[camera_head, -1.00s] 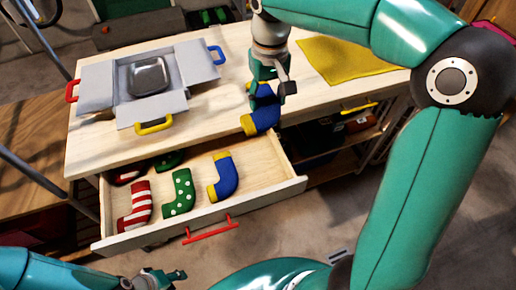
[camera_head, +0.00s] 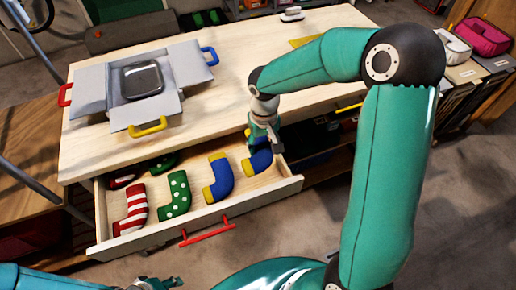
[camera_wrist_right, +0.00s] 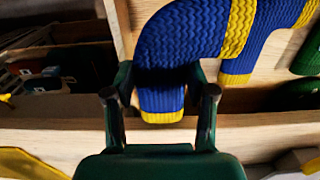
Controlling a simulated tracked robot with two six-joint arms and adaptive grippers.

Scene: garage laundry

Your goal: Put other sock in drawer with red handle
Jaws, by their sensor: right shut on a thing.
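The drawer (camera_head: 262,206) with the red handle (camera_head: 208,231) is pulled open below the tabletop. My right gripper (camera_head: 264,143) is shut on a blue sock with yellow trim (camera_head: 258,163), at the drawer's right end. The held sock (camera_wrist_right: 185,45) also shows between the fingers of the right gripper (camera_wrist_right: 160,95) in the right wrist view. A matching blue sock (camera_head: 221,176) lies just left of it in the drawer. Whether the held sock touches the drawer floor is unclear. My left gripper (camera_head: 157,284) is at the bottom left edge, partly cut off.
A green dotted sock (camera_head: 175,195) and a red-striped sock (camera_head: 131,208) lie in the drawer, with more socks behind. A grey open box (camera_head: 100,90) with coloured handles stands on the table (camera_head: 240,75). A yellow cloth (camera_head: 305,40) lies partly behind my right arm.

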